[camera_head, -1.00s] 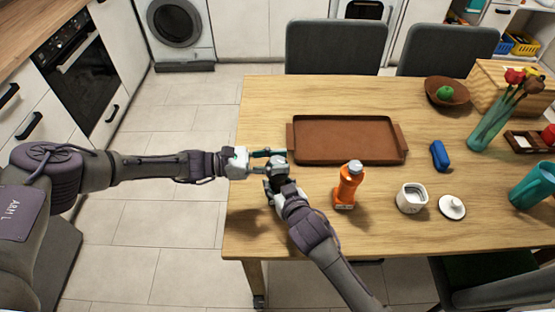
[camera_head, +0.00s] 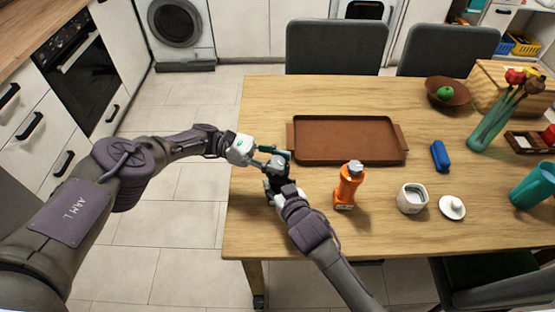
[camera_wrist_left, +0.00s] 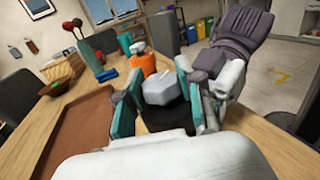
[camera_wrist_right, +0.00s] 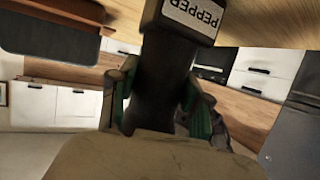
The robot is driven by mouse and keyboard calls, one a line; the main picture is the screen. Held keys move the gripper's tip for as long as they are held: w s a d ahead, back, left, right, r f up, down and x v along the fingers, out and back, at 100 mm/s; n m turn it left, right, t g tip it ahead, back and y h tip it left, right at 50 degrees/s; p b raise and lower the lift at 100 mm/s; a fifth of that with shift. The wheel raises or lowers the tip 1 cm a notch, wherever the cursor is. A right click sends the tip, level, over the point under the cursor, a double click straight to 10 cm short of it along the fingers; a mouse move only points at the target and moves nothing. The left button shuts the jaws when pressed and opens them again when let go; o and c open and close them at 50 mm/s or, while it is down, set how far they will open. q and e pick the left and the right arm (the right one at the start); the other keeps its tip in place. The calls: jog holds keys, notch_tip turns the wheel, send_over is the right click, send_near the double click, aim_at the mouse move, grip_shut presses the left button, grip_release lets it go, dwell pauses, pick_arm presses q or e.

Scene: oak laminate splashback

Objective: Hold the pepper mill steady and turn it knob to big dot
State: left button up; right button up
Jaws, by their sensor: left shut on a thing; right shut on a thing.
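The pepper mill is dark, with a "PEPPER" label on its body (camera_wrist_right: 190,15) in the right wrist view. Its grey faceted knob (camera_wrist_left: 160,90) shows in the left wrist view. My left gripper (camera_head: 276,160) is at the knob, shut on it with a teal finger on either side. My right gripper (camera_wrist_right: 160,100) is shut around the mill's dark body below. In the head view the mill (camera_head: 279,182) is mostly hidden by both grippers, near the table's left edge. The knob's dots cannot be made out.
A brown tray (camera_head: 345,118) lies just behind the mill. An orange bottle-like grinder (camera_head: 349,187) stands close on the right, then a white jar (camera_head: 411,198), its lid (camera_head: 452,207) and a blue item (camera_head: 440,156). The table front between them is clear.

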aim_at(277, 160)
dwell(0.3)
pick_arm(q)
jog(key=o, duration=1.2)
notch_tip(277, 160, up, 10)
